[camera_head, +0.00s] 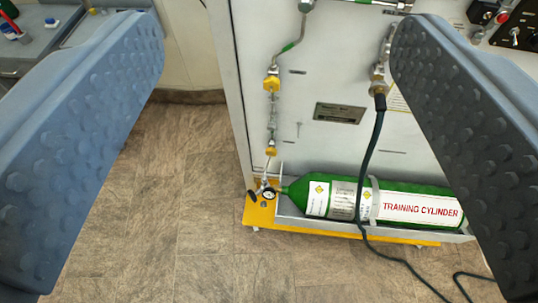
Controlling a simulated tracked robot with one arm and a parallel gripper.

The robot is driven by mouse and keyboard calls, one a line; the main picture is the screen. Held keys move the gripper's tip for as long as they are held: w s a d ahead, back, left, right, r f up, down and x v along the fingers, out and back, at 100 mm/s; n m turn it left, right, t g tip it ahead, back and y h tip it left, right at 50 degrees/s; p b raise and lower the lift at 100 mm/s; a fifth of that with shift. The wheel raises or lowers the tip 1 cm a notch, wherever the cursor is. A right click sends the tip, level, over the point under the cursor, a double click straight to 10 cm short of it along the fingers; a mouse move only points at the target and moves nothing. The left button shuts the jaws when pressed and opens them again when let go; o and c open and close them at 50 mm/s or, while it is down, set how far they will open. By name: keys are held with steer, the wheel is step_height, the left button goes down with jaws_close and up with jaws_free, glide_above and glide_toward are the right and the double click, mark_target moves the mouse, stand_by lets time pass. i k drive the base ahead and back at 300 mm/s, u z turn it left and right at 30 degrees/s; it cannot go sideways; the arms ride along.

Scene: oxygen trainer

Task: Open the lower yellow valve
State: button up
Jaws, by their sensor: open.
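The lower yellow valve (271,151) is a small yellow piece on the vertical pipe line at the left side of the white panel. A second yellow valve (271,84) sits above it on the same line, with a clear or metal section between them. My gripper (278,45) is open, with one blue-grey studded finger at each side of the picture. Both valves show between the fingers, farther away, and nothing is held. The exact handle position of the lower valve is too small to tell.
A green training cylinder (420,207) lies in a tray at the panel's foot, with a pressure gauge (269,194) at its left end. A black hose (370,155) hangs down to the floor at the right. Tiled floor (165,200) is clear at the left.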

mark_target(271, 151)
steer(key=z, duration=0.3)
steer(key=k, duration=1.1)
steer(key=u, duration=0.65)
steer(key=i, duration=1)
steer(key=z, duration=0.05)
